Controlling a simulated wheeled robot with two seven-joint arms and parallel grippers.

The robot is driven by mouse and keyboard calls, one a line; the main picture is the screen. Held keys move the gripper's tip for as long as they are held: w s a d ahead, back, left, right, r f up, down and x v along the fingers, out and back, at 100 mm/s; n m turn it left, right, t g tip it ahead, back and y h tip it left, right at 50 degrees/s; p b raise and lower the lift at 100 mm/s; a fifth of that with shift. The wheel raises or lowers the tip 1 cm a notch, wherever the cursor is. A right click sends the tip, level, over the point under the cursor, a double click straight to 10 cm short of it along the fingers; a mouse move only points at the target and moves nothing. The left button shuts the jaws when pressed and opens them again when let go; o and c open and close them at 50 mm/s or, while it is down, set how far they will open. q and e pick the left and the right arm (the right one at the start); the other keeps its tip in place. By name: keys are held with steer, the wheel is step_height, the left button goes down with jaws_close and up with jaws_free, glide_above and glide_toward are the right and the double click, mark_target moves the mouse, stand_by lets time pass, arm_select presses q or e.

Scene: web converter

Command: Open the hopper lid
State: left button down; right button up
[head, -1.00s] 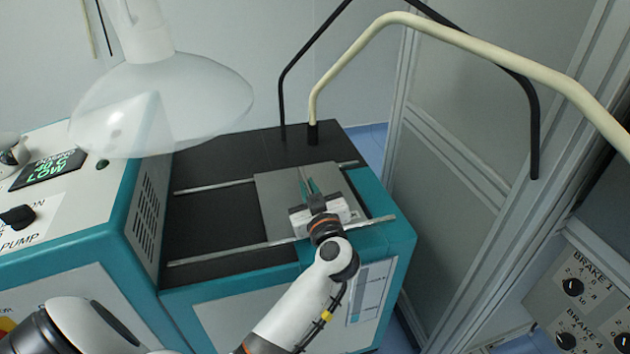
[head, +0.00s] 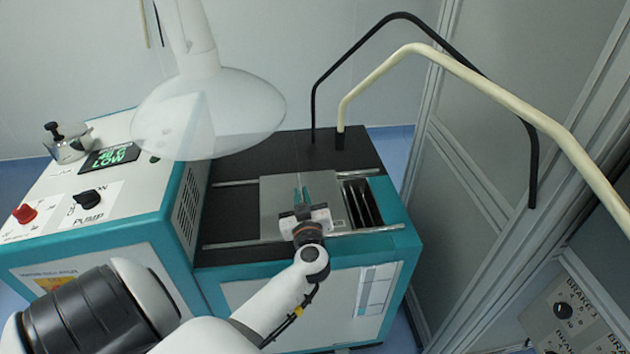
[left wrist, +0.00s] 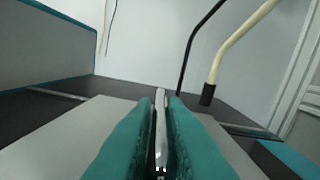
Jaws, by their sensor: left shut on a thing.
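The hopper lid (head: 277,202) is a flat grey plate lying between two metal rails on the black top of the teal machine. It sits part-way along the rails, and a dark slotted opening (head: 362,203) shows to its right. My left gripper (head: 302,196) is above the lid, its teal fingers shut on a thin upright metal handle (left wrist: 160,125), seen in the left wrist view. The lid (left wrist: 60,140) spreads out below the fingers there. My right gripper is not in view.
A control box (head: 95,190) with a display, a pump knob and a red button stands left of the lid. A translucent dome (head: 205,115) hangs above. Black and cream hoses (head: 450,62) arch over the back right. Black top (head: 230,220) is bare left of the lid.

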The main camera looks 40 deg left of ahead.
arm_select(q)
steer(key=s+a+p, duration=0.4)
steer(key=s, duration=0.1)
steer(key=s+a+p, duration=0.2)
steer(key=shift+s+a+p, duration=0.25)
steer(key=shift+s+p, duration=0.05)
steer(key=shift+s, duration=0.1)
steer(key=shift+s+a, duration=0.25)
steer(key=shift+s, duration=0.05)
steer(key=shift+f, duration=0.1)
steer(key=c, duration=1.5)
jaws_free()
steer(key=v, duration=1.2)
